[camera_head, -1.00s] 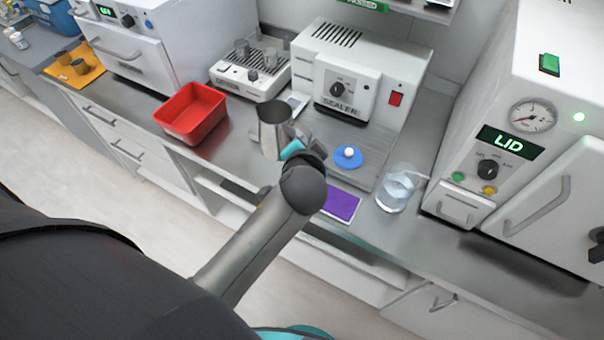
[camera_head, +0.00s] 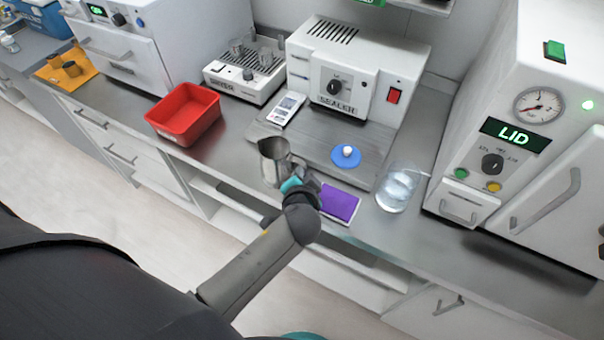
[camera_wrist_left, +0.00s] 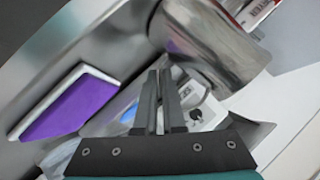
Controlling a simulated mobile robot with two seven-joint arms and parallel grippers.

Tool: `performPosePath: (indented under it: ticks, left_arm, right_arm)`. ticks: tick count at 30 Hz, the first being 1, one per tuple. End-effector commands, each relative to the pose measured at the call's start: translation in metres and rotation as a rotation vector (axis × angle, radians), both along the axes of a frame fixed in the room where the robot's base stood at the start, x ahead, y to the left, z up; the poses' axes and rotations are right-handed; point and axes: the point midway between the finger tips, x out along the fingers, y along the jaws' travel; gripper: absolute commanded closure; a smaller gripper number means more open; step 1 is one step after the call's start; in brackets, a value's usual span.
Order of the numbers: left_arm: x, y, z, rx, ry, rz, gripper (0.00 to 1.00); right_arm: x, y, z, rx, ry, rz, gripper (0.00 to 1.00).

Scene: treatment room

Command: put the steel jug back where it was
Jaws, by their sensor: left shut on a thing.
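The steel jug (camera_head: 273,160) is upright at the front of the steel counter (camera_head: 226,150), left of the purple pad (camera_head: 340,204). My left gripper (camera_head: 297,182) is shut on the jug's handle side, at the jug's right. I cannot tell whether the jug's base touches the counter. In the left wrist view, the jug's shiny body (camera_wrist_left: 212,42) fills the upper middle, just beyond my left gripper's fingers (camera_wrist_left: 160,88). My right gripper is not in view.
A red tray (camera_head: 183,114) stands left of the jug. Behind are the sealer (camera_head: 355,70) and a white sachet (camera_head: 286,108). A blue disc with a white knob (camera_head: 346,156) and a glass beaker (camera_head: 400,188) stand to the right. Counter between tray and jug is clear.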

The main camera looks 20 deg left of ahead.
Motion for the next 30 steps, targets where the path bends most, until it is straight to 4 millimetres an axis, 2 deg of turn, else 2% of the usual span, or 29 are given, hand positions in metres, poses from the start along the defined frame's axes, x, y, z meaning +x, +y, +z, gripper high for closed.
performPosePath:
  ticks: [4, 6, 13, 23, 30]
  left_arm:
    - [0.001, 0.000, -0.002, 0.002, -0.002, -0.001, 1.00]
    - [0.000, 0.000, -0.002, 0.000, 0.001, 0.001, 0.88]
    - [0.000, 0.000, -0.002, 0.000, 0.001, 0.001, 0.63]
    - [0.000, 0.000, 0.002, 0.000, 0.001, 0.001, 0.63]
    - [-0.025, -0.010, 0.018, -0.004, 0.002, 0.001, 0.63]
  right_arm:
    - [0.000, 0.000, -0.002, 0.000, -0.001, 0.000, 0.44]
    - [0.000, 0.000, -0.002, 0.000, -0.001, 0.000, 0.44]
    - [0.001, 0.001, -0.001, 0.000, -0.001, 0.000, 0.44]
    - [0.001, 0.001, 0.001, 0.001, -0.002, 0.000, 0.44]
    - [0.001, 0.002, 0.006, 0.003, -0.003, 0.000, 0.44]
